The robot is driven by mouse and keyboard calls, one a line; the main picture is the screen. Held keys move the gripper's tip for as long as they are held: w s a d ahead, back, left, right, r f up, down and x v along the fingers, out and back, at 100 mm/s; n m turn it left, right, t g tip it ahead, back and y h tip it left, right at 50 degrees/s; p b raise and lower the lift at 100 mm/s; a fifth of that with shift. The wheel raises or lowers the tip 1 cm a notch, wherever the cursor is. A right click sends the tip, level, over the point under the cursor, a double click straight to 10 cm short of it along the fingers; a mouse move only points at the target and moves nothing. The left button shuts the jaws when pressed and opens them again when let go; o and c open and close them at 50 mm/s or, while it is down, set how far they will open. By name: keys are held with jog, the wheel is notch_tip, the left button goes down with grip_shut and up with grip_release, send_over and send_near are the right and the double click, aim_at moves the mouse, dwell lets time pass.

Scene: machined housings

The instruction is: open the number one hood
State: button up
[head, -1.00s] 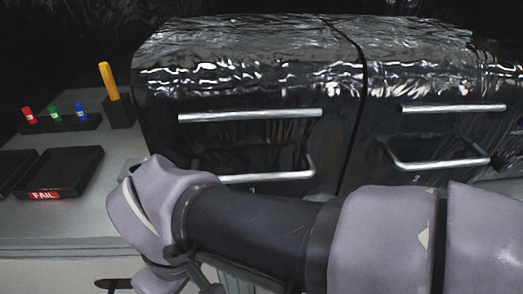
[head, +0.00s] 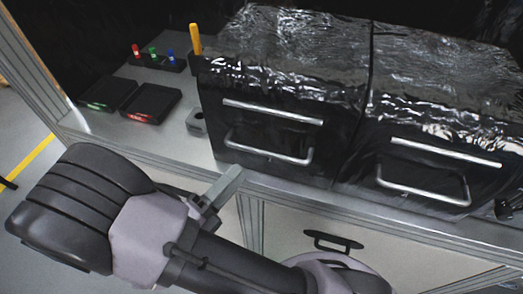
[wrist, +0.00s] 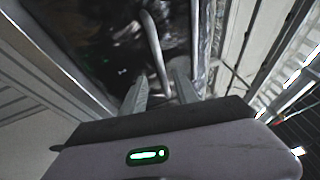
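The left black hood (head: 285,85), wrapped in shiny film, is closed beside a second closed hood (head: 445,100). Its front has a straight silver bar (head: 272,111) and a U-shaped silver handle (head: 268,152) below it. My gripper (head: 226,186) is in front of and below the left hood, apart from the handle in the head view. The hood numbers are too small to read now.
Left of the hoods, the bench (head: 150,72) holds a grey block (head: 196,122), two dark trays (head: 150,104), a rack of coloured pieces (head: 155,60) and a yellow-handled tool (head: 195,40).

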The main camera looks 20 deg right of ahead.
aim_at(260, 150)
jog(key=b+x, duration=0.1)
jog(key=x, duration=0.8)
jog(key=shift+d, duration=0.15)
jog(key=shift+c, duration=0.3)
grip_shut()
dwell(0.7)
